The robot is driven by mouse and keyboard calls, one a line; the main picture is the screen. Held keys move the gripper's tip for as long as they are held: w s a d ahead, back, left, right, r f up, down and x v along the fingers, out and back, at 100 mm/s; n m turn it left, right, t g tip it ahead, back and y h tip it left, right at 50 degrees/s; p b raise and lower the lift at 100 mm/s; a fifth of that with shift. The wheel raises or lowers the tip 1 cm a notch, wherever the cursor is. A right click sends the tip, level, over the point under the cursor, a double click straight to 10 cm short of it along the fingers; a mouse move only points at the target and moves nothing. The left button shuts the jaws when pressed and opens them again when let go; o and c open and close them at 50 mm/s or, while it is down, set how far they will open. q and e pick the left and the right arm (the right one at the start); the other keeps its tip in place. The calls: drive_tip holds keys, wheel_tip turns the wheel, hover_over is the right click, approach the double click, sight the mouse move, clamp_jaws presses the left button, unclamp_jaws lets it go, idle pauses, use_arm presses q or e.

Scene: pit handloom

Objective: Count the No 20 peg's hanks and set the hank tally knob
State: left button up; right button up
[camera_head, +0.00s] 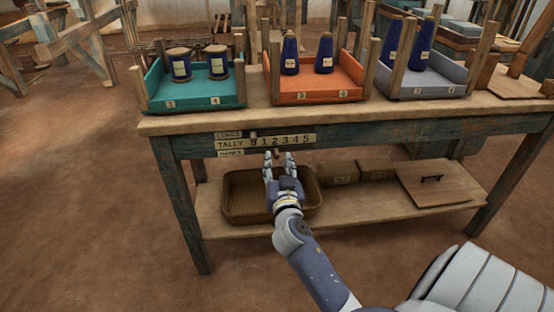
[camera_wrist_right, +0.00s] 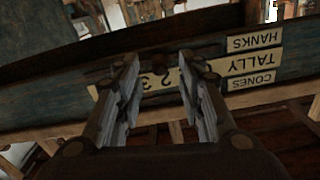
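The tally strip (camera_head: 308,139) is on the table's front edge, with labels CONES, TALLY and HANKS and numbers 0 to 5. A small knob (camera_head: 253,134) sits at its upper edge near 0. A brown bit below the numbers, near 2, may be the hank knob, but it is too small to tell. My right gripper (camera_head: 278,155) is open just below and in front of the strip. In the right wrist view the strip (camera_wrist_right: 240,64) appears upside down, and the open fingers (camera_wrist_right: 158,62) stand around the 2 and 3. No peg with hanks is recognisable. My left gripper is not in view.
Teal (camera_head: 195,95), orange (camera_head: 315,84) and grey (camera_head: 425,79) trays with blue cones stand on the tabletop (camera_head: 255,117). Below, the shelf (camera_head: 360,203) holds an empty-looking brown bin (camera_head: 240,207), boxes (camera_head: 375,168) and a handled board (camera_head: 437,183). Floor at left is clear.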

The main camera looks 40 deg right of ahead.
drive_tip(key=v, duration=0.9)
drive_tip(key=shift+s, duration=0.2)
